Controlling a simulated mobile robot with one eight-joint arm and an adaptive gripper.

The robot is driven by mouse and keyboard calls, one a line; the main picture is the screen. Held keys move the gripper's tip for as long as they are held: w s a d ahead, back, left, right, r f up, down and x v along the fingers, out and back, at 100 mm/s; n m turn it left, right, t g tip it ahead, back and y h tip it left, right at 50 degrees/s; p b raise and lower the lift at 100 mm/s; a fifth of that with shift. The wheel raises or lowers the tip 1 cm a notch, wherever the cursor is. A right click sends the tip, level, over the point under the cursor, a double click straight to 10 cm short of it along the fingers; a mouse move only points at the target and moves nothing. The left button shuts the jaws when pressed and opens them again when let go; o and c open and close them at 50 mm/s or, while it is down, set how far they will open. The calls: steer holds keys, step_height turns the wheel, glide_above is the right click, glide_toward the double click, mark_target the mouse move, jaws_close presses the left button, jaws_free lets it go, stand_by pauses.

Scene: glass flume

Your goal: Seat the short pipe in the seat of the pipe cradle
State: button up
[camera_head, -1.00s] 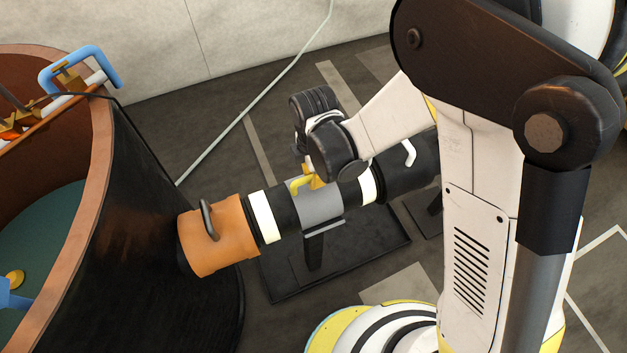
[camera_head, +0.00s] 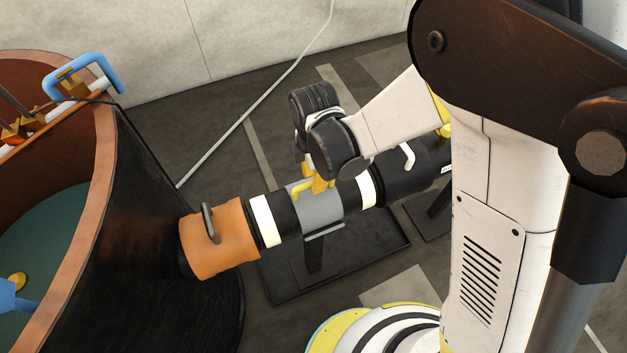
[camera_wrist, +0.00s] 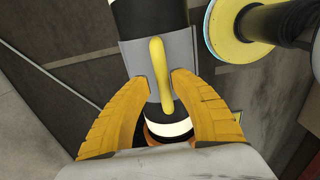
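The short pipe (camera_head: 284,217) is black with cream bands near its ends. A grey middle section (camera_head: 321,203) carries a yellow handle (camera_head: 299,192), also visible in the wrist view (camera_wrist: 161,75). The pipe lies in line between an orange collar and a darker pipe. Beneath it is the pipe cradle, a dark post (camera_head: 315,256) on a flat black base. Whether the pipe is fully down in the seat cannot be told. My gripper (camera_head: 318,183) is over the handle. In the wrist view its yellow fingers (camera_wrist: 159,82) are apart on either side of the handle, with gaps visible.
The orange collar (camera_head: 220,240) with a dark handle adjoins the large dark tank (camera_head: 150,230) at left. A dark pipe (camera_head: 410,178) with a white handle (camera_head: 407,155) continues at right. A pale hose (camera_head: 240,121) crosses the floor behind.

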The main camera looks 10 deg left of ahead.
step_height(320, 180, up, 10)
steer(key=p, duration=0.3)
steer(key=s+d+r+m+t, duration=0.2)
steer(key=d+r+m, duration=0.6)
steer(key=d+m, duration=0.4)
steer(key=s+d+r+m+t, duration=0.3)
steer(key=d+r+m+t, duration=0.2)
steer(key=d+r+m, duration=0.3)
steer(key=d+m, duration=0.4)
steer(key=d, duration=0.1)
steer(key=shift+s+d, duration=0.15)
steer(key=shift+s, duration=0.15)
